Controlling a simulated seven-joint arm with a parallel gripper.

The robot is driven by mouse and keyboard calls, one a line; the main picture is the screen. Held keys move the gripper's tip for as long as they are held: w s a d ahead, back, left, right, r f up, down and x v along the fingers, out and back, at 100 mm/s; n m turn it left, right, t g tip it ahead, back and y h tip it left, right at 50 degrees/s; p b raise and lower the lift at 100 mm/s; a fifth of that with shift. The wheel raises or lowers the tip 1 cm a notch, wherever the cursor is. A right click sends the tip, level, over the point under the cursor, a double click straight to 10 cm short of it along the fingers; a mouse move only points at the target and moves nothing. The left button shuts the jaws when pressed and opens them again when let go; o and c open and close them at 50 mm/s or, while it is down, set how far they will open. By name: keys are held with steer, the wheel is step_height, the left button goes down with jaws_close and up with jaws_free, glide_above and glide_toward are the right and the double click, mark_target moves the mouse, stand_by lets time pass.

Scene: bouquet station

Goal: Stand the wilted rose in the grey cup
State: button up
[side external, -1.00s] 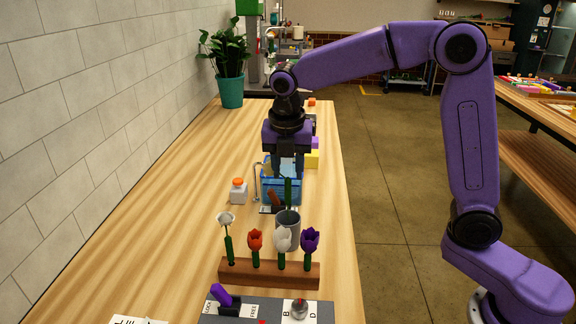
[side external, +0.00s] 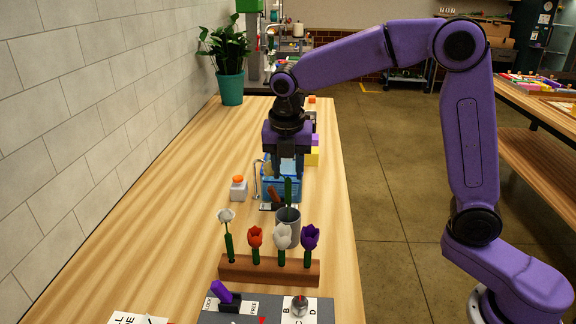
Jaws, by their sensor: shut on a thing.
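My gripper (side external: 288,174) points down over the far side of the grey cup (side external: 288,228), its fingers shut around the upper part of a green stem (side external: 288,191). I take this stem to be the wilted rose's; its head is hidden by the gripper. The stem hangs upright, its lower end at the cup's mouth in this view. Whether it is inside the cup or behind it, I cannot tell. The cup stands upright behind the flower rack.
A wooden rack (side external: 270,271) holds white, red and purple flowers in front of the cup. A blue basket (side external: 270,187) is behind it, with a reddish-brown piece (side external: 274,197) leaning nearby. A white orange-capped bottle (side external: 238,189) stands left. A lever panel (side external: 262,311) lies in front.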

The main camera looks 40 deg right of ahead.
steer(key=shift+f, duration=1.05)
stand_by(1.9)
stand_by(0.5)
steer(key=o, duration=0.7)
steer(key=shift+o, duration=0.2)
steer(key=shift+r, duration=0.1)
steer(key=shift+s+a+r, duration=0.15)
steer(key=shift+r, duration=0.85)
steer(key=shift+s+a+r, duration=0.1)
steer(key=shift+r, duration=0.95)
steer(key=shift+s+a+r, duration=0.15)
steer(key=shift+r, duration=0.85)
